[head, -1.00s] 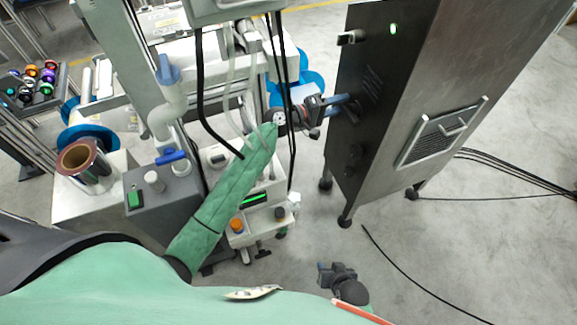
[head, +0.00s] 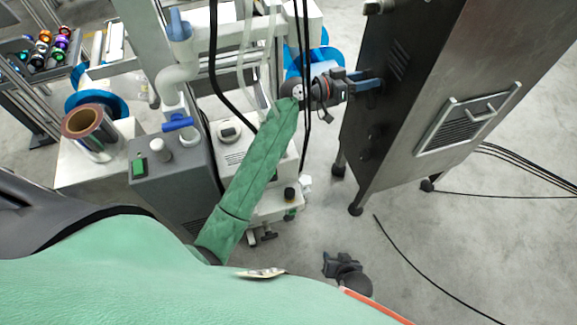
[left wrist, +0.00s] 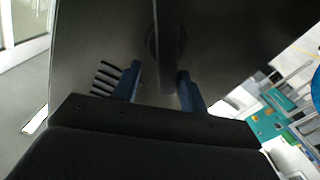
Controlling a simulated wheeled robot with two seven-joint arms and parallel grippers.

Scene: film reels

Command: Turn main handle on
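The dark front of the tall metal cabinet (head: 405,125) faces my left gripper (head: 368,82) in the head view. My left gripper is open, its blue fingers pointing at this face. In the left wrist view, a dark round handle or knob (left wrist: 165,45) on the panel lies between and beyond the spread fingertips (left wrist: 160,82). I cannot tell whether the fingers touch it. In the head view, the gripper hides that spot. My right gripper (head: 338,265) hangs low over the floor, away from the cabinet; its finger opening is unclear.
Black cables (head: 304,60) hang close beside my left wrist. A machine with a grey control box (head: 170,180) and a film reel (head: 92,125) stands to the left. Cables lie on the floor at the right. The floor (head: 440,240) before the cabinet is mostly clear.

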